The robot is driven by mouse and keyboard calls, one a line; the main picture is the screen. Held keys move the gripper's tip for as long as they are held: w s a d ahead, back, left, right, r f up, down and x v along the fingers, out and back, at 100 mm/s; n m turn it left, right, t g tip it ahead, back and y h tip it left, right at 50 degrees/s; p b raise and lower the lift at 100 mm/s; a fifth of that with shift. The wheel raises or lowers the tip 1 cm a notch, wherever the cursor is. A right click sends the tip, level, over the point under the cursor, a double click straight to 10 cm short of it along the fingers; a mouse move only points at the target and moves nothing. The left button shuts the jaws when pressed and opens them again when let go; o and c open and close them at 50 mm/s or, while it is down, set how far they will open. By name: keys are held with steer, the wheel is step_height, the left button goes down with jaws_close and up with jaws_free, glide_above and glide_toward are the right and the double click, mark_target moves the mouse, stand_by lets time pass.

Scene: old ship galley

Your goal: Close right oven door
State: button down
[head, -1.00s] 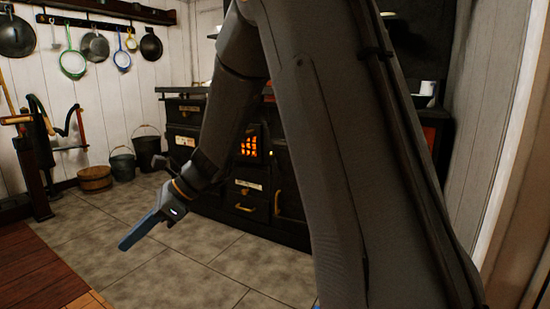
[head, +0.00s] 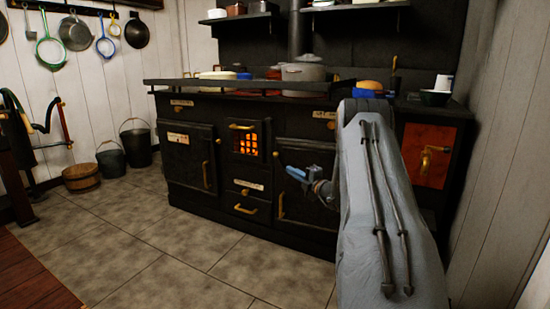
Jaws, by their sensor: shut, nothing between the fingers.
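The right oven door (head: 308,208) is a black panel on the right part of the dark stove (head: 230,212), with an upright brass handle (head: 281,205) near its left edge. My arm covers its right part. I cannot tell whether it is flush or slightly ajar. My gripper (head: 287,171), with blue fingers, is shut and empty. In the picture it overlaps the door's upper part, above and right of the handle. I cannot tell whether it touches the door.
The left oven door (head: 188,150) looks shut. A lit grate (head: 246,143) is between the doors. A rail (head: 230,85) runs along the stove's front top, with a grey pot (head: 307,75) behind it. A reddish panel (head: 425,150) is at right. The tiled floor (head: 170,255) in front is clear.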

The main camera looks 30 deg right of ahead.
mark_target(284, 155)
steer(key=w+b, duration=0.1)
steer(key=w, duration=0.2)
steer(key=w+b, duration=0.2)
steer(key=w, duration=0.2)
steer(key=w+d+b, duration=0.1)
steer(key=w, duration=0.3)
steer(key=shift+w+r+b, duration=0.2)
steer(key=shift+r+b, duration=0.05)
steer(key=shift+b, duration=0.1)
steer(key=shift+w+d+r+b, duration=0.3)
steer(key=shift+w+d, duration=0.1)
steer(key=shift+w, duration=0.2)
steer(key=shift+f, duration=0.1)
steer(key=w+d+h+b, duration=0.1)
steer(key=d+b, duration=0.1)
steer(key=w+d+m+h+b, duration=0.1)
steer(key=w+b, duration=0.1)
steer(key=shift+w+d+f, duration=0.15)
steer(key=shift+w+d, duration=0.1)
steer(key=shift+d, duration=0.15)
steer(key=shift+w+d+m+h, duration=0.2)
steer(key=shift+d+m+h, duration=0.1)
steer(key=shift+d, duration=0.05)
steer(key=shift+r, duration=0.2)
